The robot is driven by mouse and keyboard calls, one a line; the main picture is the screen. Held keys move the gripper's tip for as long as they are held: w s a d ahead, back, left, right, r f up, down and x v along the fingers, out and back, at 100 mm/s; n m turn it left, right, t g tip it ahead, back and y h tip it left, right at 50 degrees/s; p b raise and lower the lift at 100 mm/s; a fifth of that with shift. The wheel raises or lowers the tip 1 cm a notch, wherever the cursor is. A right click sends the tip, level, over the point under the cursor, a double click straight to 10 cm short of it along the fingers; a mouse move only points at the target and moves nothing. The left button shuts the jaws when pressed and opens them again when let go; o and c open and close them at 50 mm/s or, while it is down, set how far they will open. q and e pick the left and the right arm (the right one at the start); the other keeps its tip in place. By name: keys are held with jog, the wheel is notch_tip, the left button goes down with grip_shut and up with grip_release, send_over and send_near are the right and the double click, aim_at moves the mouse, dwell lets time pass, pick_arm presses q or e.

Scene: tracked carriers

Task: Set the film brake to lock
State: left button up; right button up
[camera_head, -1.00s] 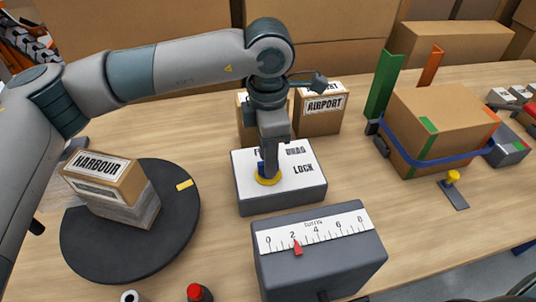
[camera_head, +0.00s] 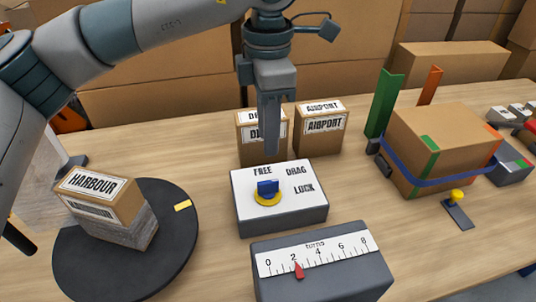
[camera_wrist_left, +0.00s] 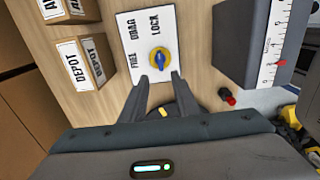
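The film brake (camera_head: 310,208) is a grey box with a white top marked FREE, DRAG and LOCK, in the middle of the table. Its blue knob (camera_head: 267,188) sits on a yellow ring. I cannot tell surely which word the knob points at. The brake's white top (camera_wrist_left: 134,75) and the knob (camera_wrist_left: 158,56) also show in the left wrist view. My left gripper (camera_head: 270,148) hangs above and behind the knob, clear of it. In the left wrist view its fingers (camera_wrist_left: 160,80) are apart with nothing between them. My right gripper is not in view.
A turns gauge (camera_head: 320,272) stands in front of the brake, its red pointer just past 2. A HARBOUR box (camera_head: 100,195) stands on a dark turntable (camera_head: 170,235) at left. Cartons (camera_head: 322,140) stand close behind. A strapped box (camera_head: 440,140) is at right.

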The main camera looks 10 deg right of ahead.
pick_arm(q)
notch_tip(320, 180, up, 6)
jog(key=shift+f, duration=0.15)
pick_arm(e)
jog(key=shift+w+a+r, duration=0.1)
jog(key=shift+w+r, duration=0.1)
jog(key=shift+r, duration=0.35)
